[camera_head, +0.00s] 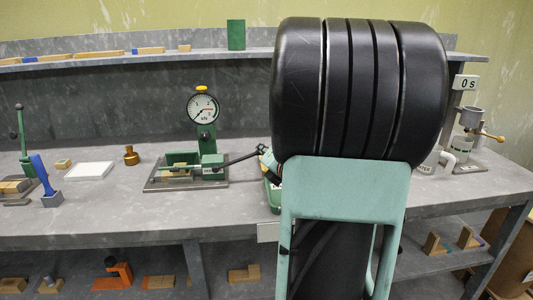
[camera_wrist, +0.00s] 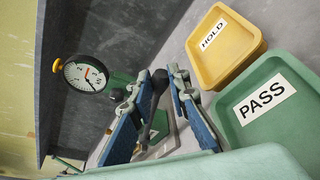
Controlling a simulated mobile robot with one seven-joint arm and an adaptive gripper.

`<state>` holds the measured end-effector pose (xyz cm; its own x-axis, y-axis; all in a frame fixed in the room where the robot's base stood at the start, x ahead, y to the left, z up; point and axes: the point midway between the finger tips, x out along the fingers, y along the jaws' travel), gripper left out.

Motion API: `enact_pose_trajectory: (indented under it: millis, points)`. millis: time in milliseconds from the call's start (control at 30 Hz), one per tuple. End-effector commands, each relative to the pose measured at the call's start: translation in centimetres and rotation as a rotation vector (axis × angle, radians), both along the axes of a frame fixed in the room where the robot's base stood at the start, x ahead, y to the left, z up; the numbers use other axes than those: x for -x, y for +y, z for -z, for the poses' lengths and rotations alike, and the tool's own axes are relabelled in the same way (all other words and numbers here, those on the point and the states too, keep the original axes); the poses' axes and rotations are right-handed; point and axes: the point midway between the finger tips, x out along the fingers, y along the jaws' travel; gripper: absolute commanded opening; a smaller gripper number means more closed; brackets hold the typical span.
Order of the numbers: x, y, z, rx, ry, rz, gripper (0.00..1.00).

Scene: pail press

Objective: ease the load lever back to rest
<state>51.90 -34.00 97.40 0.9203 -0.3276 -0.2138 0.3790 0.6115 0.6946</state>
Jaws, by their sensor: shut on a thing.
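The load lever (camera_head: 238,158) is a dark rod reaching right and slightly up from the green press (camera_head: 208,162) on the bench. My gripper (camera_head: 265,152) is at its far right end, partly hidden by my arm. In the wrist view my gripper (camera_wrist: 167,76) has blue-padded fingers closed on the lever's dark end; the exact contact is hard to make out. The round kN gauge (camera_head: 202,108) stands above the press, its needle off to the right side of the dial. The gauge (camera_wrist: 85,74) also shows in the wrist view. A wooden block (camera_head: 176,169) sits in the press.
A yellow HOLD tray (camera_wrist: 225,45) and a green PASS tray (camera_wrist: 270,95) lie close to my gripper. A white plate (camera_head: 89,170) and a brass weight (camera_head: 131,156) stand left of the press. A blue-handled tool (camera_head: 43,178) is farther left.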

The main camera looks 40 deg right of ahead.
Motion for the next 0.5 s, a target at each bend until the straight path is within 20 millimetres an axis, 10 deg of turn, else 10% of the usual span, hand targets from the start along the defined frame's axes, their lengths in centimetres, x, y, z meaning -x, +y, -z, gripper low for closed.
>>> enact_pose_trajectory:
  millis: [500]
  points:
    - [-1.2, 2.1, -3.2, 0.003, 0.000, -0.016, 0.03]
